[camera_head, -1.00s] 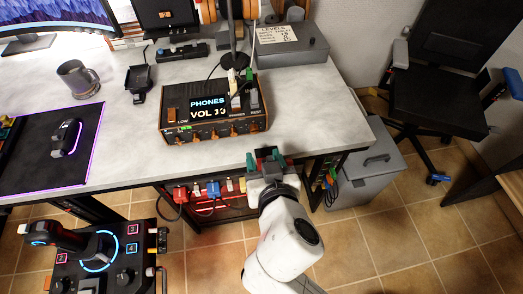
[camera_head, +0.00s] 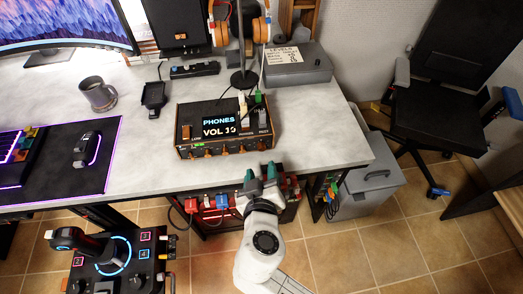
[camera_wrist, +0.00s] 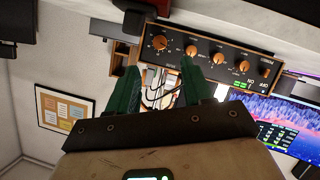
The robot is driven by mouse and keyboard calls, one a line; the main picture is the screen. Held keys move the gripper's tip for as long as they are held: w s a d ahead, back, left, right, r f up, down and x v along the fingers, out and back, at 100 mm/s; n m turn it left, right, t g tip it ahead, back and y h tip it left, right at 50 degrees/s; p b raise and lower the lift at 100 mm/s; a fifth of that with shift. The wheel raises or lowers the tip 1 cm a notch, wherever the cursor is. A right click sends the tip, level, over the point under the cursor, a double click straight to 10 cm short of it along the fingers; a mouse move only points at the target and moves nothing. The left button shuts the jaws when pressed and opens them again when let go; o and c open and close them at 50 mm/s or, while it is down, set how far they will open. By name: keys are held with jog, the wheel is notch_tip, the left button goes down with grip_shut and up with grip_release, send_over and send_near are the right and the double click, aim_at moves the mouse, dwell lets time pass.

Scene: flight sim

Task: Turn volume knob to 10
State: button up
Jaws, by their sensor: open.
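The dark audio box (camera_head: 190,126) stands on the desk with copper-coloured edges. Its screen (camera_head: 219,126) reads "PHONES" and "VOL" with a number that starts with 1; the last digit is blurred and may be 0. Several orange knobs line its front face, and they show larger in the wrist view, such as the end knob (camera_wrist: 160,43) and the one beside it (camera_wrist: 191,50). I cannot tell which is the volume knob. My gripper (camera_head: 260,174) is open and empty, with green fingers, in front of the box's right part. It also shows in the wrist view (camera_wrist: 160,74), apart from the knobs.
A grey case (camera_head: 297,68) and a headphone stand (camera_head: 243,79) are behind the box. A mug (camera_head: 97,95) and mouse (camera_head: 86,150) are to the left. Plugs and cables (camera_head: 205,204) hang under the desk's front edge. A joystick panel (camera_head: 118,262) stands at lower left.

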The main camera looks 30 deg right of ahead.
aim_at(262, 150)
jog(key=x, duration=0.8)
jog(key=shift+w+d+f, duration=0.1)
jog(key=shift+w+f, duration=0.05)
jog(key=shift+w, duration=0.15)
jog(key=shift+f, duration=0.1)
grip_shut()
